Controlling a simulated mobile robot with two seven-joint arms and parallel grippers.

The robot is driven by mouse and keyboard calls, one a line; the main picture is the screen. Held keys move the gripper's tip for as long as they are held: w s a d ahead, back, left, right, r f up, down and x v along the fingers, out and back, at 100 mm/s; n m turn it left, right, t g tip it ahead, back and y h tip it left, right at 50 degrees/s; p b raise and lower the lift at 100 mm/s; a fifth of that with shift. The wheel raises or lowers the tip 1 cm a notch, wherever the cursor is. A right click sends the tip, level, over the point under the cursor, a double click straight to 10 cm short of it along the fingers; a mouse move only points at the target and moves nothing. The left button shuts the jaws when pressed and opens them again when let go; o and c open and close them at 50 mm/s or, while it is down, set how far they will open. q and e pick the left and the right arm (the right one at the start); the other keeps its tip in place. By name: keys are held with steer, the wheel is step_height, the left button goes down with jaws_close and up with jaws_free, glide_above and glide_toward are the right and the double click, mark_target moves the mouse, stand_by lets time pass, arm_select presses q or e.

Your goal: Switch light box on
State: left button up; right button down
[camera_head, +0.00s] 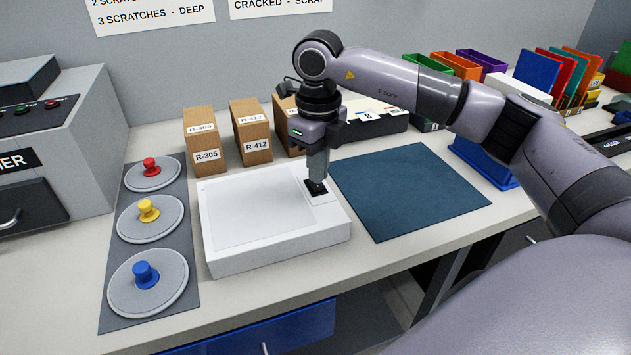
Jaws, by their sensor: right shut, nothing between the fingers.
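The light box (262,250) is a white slab with a paler panel (258,211) on its top, lying on the bench. Its black switch (319,193) sits on a small plate at the right part of the top. My right gripper (317,183) points straight down with its fingers shut and empty. Its fingertips are at the switch and hide part of it; I cannot tell whether they press it. The panel looks plain white-grey, and I cannot tell whether it is lit. My left gripper is not in view.
A grey mat with red (151,167), yellow (148,211) and blue (145,275) knobbed discs lies left of the box. Cardboard boxes (205,142) stand behind it. A dark blue mat (410,190) lies to the right. Coloured bins (455,64) stand at the back right.

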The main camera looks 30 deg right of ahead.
mark_target(318, 187)
steer(key=shift+f+b, duration=0.7)
steer(key=shift+f, duration=0.4)
stand_by(0.6)
steer(key=shift+r, duration=0.15)
steer(key=shift+r+p, duration=2.7)
steer(key=shift+r, duration=0.75)
